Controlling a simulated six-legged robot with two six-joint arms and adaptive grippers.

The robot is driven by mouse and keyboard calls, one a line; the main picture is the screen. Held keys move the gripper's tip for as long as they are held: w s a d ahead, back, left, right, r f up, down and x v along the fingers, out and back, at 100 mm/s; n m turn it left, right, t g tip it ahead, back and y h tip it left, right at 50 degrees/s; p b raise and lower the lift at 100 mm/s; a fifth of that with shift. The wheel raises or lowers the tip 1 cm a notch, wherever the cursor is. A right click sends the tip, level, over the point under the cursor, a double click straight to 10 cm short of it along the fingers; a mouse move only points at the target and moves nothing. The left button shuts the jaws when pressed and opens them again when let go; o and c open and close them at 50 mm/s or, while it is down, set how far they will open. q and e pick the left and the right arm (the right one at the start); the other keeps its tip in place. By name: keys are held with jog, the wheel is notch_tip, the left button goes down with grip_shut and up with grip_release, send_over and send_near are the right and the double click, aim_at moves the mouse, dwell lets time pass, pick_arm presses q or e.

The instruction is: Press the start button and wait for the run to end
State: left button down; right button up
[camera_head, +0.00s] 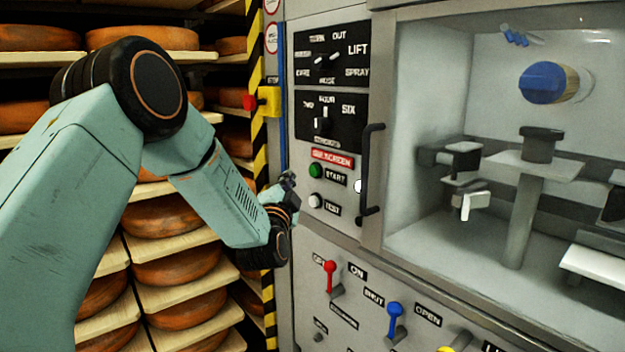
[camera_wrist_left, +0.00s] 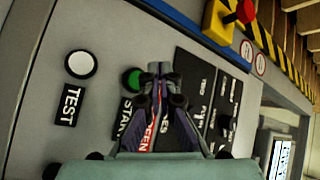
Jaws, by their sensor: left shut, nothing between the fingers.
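The green start button (camera_head: 316,170) sits on the grey machine panel, left of its START label. A white test button (camera_head: 315,200) is just below it. My left gripper (camera_head: 288,182) is shut and empty, a little left of the two buttons in the head view. In the left wrist view, the start button (camera_wrist_left: 133,80) shows beside the closed fingertips (camera_wrist_left: 158,72), and part of its label is hidden behind the fingers. The test button (camera_wrist_left: 80,64) lies further left there. I cannot tell whether the fingertips touch the panel. My right gripper is not in view.
A dark door handle (camera_head: 370,170) stands out right of the buttons. A red emergency button (camera_head: 250,102) on a yellow box is at upper left. Red (camera_head: 330,275) and blue (camera_head: 395,318) levers project below. Shelves of cheese wheels (camera_head: 165,222) stand on the left.

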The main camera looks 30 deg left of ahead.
aim_at(314, 171)
pick_arm(q)
jog(key=shift+w+d+b, duration=0.15)
jog(key=shift+w+d, duration=0.25)
jog(key=shift+w, duration=0.45)
jog(key=shift+w+d+b, duration=0.15)
jog(key=shift+w+d, duration=0.2)
jog(key=shift+w, duration=0.5)
jog(key=shift+w+d, duration=0.15)
jog(key=shift+w, duration=0.25)
